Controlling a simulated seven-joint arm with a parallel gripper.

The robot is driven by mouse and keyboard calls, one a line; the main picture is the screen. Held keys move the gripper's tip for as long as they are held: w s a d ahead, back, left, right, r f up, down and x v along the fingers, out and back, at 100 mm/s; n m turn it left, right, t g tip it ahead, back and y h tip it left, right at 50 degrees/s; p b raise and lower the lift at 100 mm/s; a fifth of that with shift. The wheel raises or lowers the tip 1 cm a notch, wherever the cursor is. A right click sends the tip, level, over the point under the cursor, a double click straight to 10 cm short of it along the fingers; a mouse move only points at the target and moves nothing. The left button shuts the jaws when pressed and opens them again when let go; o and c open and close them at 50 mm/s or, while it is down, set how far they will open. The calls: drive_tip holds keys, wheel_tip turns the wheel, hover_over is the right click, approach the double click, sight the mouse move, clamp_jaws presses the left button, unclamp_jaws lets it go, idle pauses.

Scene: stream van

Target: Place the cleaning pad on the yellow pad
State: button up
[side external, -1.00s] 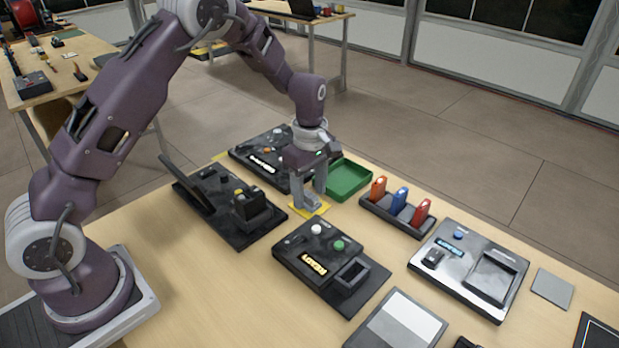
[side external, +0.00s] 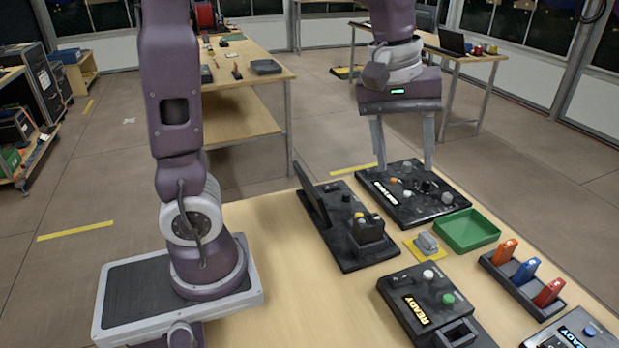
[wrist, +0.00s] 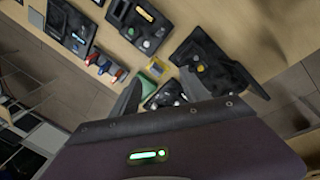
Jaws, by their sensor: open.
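The yellow pad (side external: 413,253) lies flat on the table in the side view, left of the green tray. A small grey block, which looks like the cleaning pad (side external: 427,243), rests on the yellow pad. In the wrist view the yellow pad (wrist: 158,62) is small, and details of what lies on it are hard to tell. My gripper (side external: 405,167) is open and empty, fingers pointing down, raised well clear of the grey block. Its fingers also show spread apart in the wrist view (wrist: 160,78).
The green tray (side external: 470,231) is right of the yellow pad. Black panels stand behind (side external: 440,215), left (side external: 349,255) and in front (side external: 462,318). A dark rack (side external: 500,271) holds orange, blue and red items. The table's front left is clear.

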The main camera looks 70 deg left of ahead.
drive_tip(key=s+m+t, duration=0.3)
drive_tip(key=s+m, duration=0.7)
drive_tip(key=s, duration=0.7)
drive_tip(key=shift+s+d+f+y, duration=0.15)
drive_tip(key=shift+s+d+y, duration=0.05)
drive_tip(key=shift+d+y, duration=0.2)
